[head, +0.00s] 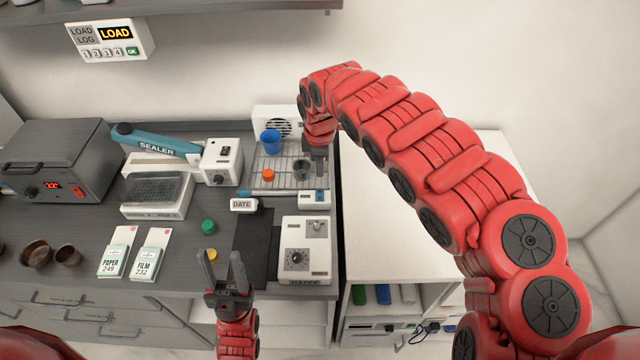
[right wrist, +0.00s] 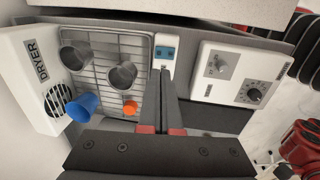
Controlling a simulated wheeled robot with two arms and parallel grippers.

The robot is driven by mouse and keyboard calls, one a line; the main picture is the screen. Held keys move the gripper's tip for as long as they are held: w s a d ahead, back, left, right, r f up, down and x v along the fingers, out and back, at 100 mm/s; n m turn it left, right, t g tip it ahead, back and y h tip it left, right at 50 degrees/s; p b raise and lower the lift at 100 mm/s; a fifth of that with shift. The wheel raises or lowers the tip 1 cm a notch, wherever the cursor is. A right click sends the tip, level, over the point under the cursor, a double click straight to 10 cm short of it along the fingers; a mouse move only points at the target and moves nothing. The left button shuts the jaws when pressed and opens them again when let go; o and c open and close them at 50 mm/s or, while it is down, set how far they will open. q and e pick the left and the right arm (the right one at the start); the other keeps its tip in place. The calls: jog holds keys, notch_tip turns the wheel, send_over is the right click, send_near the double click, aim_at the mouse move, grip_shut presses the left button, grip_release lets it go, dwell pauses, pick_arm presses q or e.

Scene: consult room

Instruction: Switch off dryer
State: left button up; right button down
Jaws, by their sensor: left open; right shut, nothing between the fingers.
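The dryer (head: 277,122) is a white unit with a round fan grille behind a wire rack (head: 262,180). The right wrist view shows its DRYER label and grille (right wrist: 42,78). A small white box with a blue panel (right wrist: 165,53) sits at the rack's end; it also shows in the head view (head: 314,198). My right gripper (right wrist: 163,74) is shut and empty, its tips close to that box; I cannot tell whether they touch it. In the head view the right arm partly hides the rack's right side. My left gripper (head: 221,262) is open and empty at the counter's front.
The rack holds a blue cup (head: 270,142), metal cups (right wrist: 122,75) and an orange cap (right wrist: 130,108). A white box with a dial (head: 306,250) stands in front. A sealer (head: 155,143), grey oven-like unit (head: 60,160), PAPER and FILM packs (head: 114,258) are at left.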

aim_at(320, 191)
jog(key=f+p, duration=0.1)
jog(key=f, duration=0.4)
jog(key=w+f+p, duration=0.1)
jog(key=f, duration=0.2)
jog(key=shift+a+p, duration=0.15)
jog(key=shift+p, duration=0.15)
jog(key=shift+w+f, duration=0.1)
jog(key=shift+f, duration=0.45)
